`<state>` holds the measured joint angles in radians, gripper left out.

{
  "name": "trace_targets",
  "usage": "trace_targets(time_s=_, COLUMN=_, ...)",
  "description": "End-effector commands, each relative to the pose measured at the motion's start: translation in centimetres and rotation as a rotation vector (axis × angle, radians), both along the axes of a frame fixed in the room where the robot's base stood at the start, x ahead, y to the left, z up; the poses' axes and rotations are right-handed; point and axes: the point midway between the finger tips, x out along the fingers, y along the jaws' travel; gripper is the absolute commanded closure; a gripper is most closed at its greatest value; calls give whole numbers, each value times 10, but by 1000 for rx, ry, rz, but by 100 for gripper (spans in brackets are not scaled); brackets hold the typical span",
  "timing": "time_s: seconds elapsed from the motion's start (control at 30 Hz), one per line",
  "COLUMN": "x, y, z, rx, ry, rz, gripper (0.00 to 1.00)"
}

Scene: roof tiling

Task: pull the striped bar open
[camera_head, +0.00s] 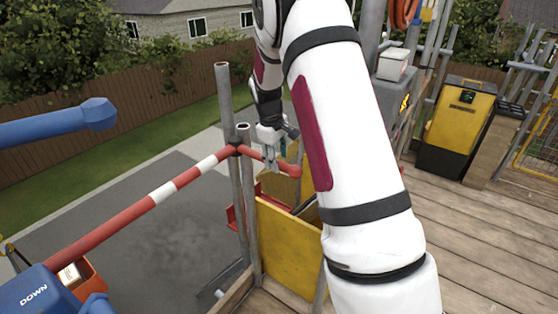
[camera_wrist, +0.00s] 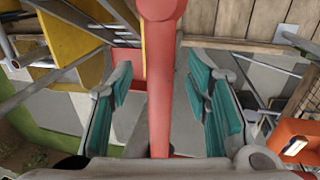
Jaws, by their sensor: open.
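The striped bar (camera_head: 163,192) is red with white bands and slopes across the left of the head view, from the lower left up to grey scaffold posts. A red end piece of it passes the posts and ends under my gripper (camera_head: 270,157). In the wrist view, the red bar (camera_wrist: 161,85) runs upright through the middle, between the two teal-padded fingers of my gripper (camera_wrist: 164,98). The fingers are open, with a visible gap on each side of the bar. I see no finger touching it. My arm hides what lies right behind it in the head view.
Grey scaffold posts (camera_head: 234,185) stand close beside my gripper. A yellow panel (camera_head: 287,245) stands below it. A blue machine part marked DOWN (camera_head: 38,292) is at lower left, and a blue arm (camera_head: 55,128) juts in above. Wooden decking (camera_head: 480,240) lies open at right.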

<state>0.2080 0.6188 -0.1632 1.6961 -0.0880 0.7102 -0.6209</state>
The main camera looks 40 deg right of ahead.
Motion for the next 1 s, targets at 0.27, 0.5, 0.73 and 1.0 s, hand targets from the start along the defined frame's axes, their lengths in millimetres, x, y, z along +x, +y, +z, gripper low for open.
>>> trace_targets(time_s=0.27, x=1, y=-3, z=-17, rx=0, ry=0, rz=-1, gripper=55)
trace_targets(time_s=0.5, x=1, y=-4, z=-17, rx=0, ry=0, rz=-1, gripper=55)
trace_targets(time_s=0.73, x=1, y=-3, z=-17, rx=0, ry=0, rz=0, gripper=100)
trace_targets(time_s=1.0, x=1, y=-1, z=-17, rx=0, ry=0, rz=-10, gripper=100)
